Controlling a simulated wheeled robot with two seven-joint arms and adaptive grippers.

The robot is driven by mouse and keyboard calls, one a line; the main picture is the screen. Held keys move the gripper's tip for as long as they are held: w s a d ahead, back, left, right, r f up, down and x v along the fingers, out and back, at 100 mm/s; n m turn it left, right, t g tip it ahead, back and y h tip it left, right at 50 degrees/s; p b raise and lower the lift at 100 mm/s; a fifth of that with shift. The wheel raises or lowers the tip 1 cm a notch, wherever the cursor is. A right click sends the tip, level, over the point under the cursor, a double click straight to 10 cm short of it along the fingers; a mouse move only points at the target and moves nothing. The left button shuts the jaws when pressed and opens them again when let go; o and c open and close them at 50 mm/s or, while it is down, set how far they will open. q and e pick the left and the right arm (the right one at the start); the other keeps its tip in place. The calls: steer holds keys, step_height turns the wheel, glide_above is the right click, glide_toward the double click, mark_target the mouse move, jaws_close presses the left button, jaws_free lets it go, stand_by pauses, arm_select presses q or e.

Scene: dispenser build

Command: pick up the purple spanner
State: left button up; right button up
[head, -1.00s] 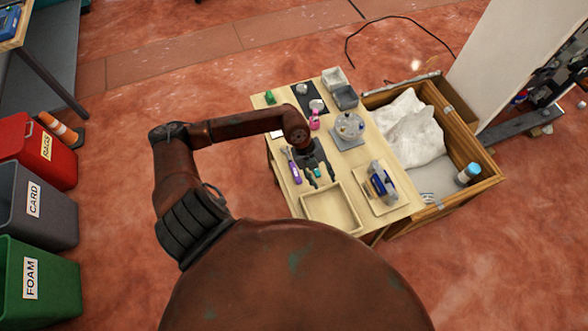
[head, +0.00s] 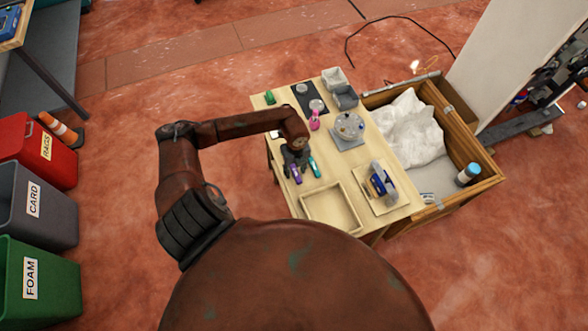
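The purple spanner (head: 296,178) lies near the left edge of the wooden table, mostly covered by my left gripper. My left gripper (head: 294,171) points down right over it, with the fingertips at or beside its handle. The view is too small and covered to tell whether the fingers touch it or have shut on it. A teal-handled tool (head: 314,167) lies just to the right of the gripper. My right gripper is not in view.
An empty shallow wooden tray (head: 309,209) sits in front of the spanner. A pink bottle (head: 314,121) stands behind, beside a grey round-topped fixture (head: 348,142). A board with a blue and grey item (head: 382,184) is at right. A wooden crate (head: 484,187) adjoins the table.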

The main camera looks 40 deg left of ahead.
arm_select(q)
steer(key=shift+c, duration=0.5)
jaws_close()
stand_by(0.5)
